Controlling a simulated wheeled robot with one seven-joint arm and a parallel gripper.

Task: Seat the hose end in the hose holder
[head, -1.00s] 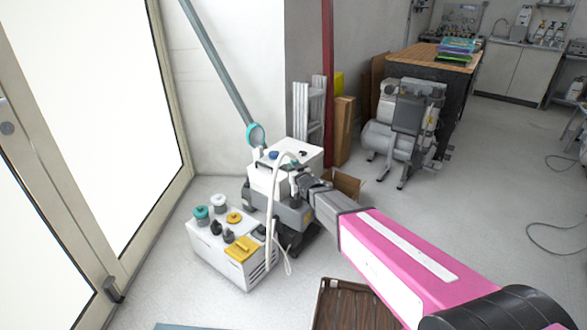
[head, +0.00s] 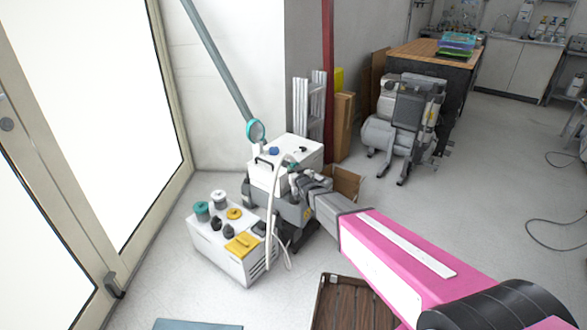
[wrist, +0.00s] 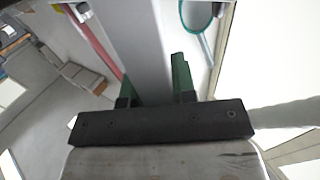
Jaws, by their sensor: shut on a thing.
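The white hose (head: 269,225) runs from my gripper (head: 292,169) down in front of the white and grey compressor unit and hangs in a loop near the floor. My gripper is shut on the hose end, beside the unit's white top box (head: 303,148); the end itself is largely hidden. In the wrist view, the green fingers of my gripper (wrist: 154,82) point away and a pale hose length (wrist: 285,112) leaves to the right. A teal ring (head: 256,130) stands behind the unit, apart from my gripper; I cannot tell whether it is the hose holder.
A white box (head: 217,252) with coloured caps stands at the front left, close to the hose. A brown slatted crate (head: 345,305) lies on the floor below my arm. Another compressor (head: 404,122) stands at the back right. Open floor (head: 490,210) lies to the right.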

